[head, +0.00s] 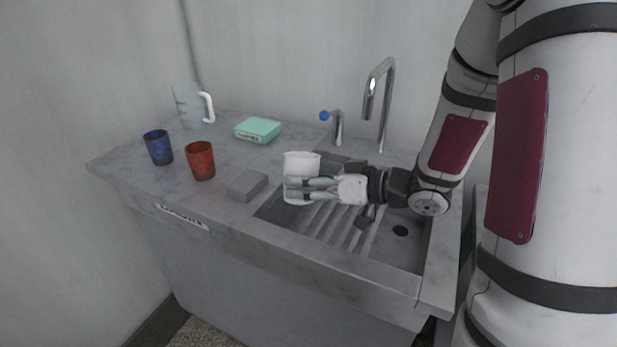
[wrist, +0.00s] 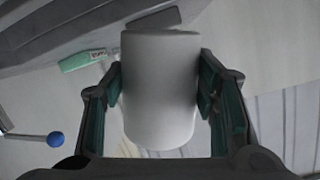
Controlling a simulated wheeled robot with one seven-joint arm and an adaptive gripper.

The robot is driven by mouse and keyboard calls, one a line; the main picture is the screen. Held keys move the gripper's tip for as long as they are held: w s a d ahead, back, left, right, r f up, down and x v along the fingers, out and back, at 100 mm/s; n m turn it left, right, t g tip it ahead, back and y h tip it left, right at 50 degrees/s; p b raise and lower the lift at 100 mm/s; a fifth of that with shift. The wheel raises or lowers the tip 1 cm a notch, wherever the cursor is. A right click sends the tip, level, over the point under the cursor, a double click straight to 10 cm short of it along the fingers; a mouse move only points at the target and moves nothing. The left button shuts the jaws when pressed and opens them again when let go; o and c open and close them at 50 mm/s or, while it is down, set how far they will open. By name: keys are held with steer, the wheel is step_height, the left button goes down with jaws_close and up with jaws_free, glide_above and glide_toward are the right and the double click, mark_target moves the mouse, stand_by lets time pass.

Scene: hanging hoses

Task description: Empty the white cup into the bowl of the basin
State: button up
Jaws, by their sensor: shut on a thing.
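The white cup (head: 300,164) is held by my gripper (head: 312,189) over the left part of the basin. It looks upright or nearly so in the head view. In the wrist view the white cup (wrist: 160,90) fills the space between the two fingers, which press on its sides. The cup's contents are hidden. The basin's bowl (head: 385,240) is a grey sunken sink with a ribbed slope on its left and a dark drain hole at its right. The cup is at the bowl's left end, near the ribbed slope.
A tall tap (head: 385,100) and a blue-knobbed lever (head: 337,126) stand behind the bowl. On the counter's left are a grey block (head: 247,185), a red cup (head: 201,160), a blue cup (head: 158,147), a pitcher (head: 189,106) and a mint-green box (head: 258,130).

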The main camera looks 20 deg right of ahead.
steer(key=shift+s+a+r+m+g+p, duration=0.1)
steer(key=shift+s+r+m+g+p, duration=0.25)
steer(key=shift+p, duration=0.4)
steer(key=m+g+p, duration=0.1)
steer(key=m+p, duration=0.1)
steer(key=p, duration=0.1)
steer(key=shift+s+a+r+m+g, duration=0.1)
steer(key=shift+a+r+m+g, duration=0.05)
steer(key=shift+r+m+g, duration=0.15)
steer(key=m+g, duration=0.1)
steer(key=m+g+y+p, duration=0.1)
steer(key=shift+f+m, duration=0.25)
steer(key=shift+m, duration=0.1)
steer(key=shift+p, duration=0.6)
steer(key=shift+w+d+f+m+g+p, duration=0.1)
steer(key=shift+w+d+m+g+p, duration=0.3)
steer(key=shift+p, duration=0.8)
steer(key=shift+a+f+m+y+p, duration=0.1)
steer(key=shift+a+m+y+p, duration=0.15)
steer(key=shift+m+p, duration=0.2)
steer(key=shift+w+d+r+m+g+y+p, duration=0.2)
steer(key=shift+m+g+y+p, duration=0.1)
steer(key=shift+m+g+p, duration=0.15)
steer(key=shift+w+d+r+m+g+y+p, duration=0.1)
steer(key=shift+w+m+g+y+p, duration=0.1)
steer(key=shift+m+g+y+p, duration=0.15)
steer(key=shift+w+d+r+m+g, duration=0.2)
steer(key=shift+w+r+m+g, duration=0.2)
steer(key=shift+m, duration=0.35)
steer(key=shift+w, duration=0.1)
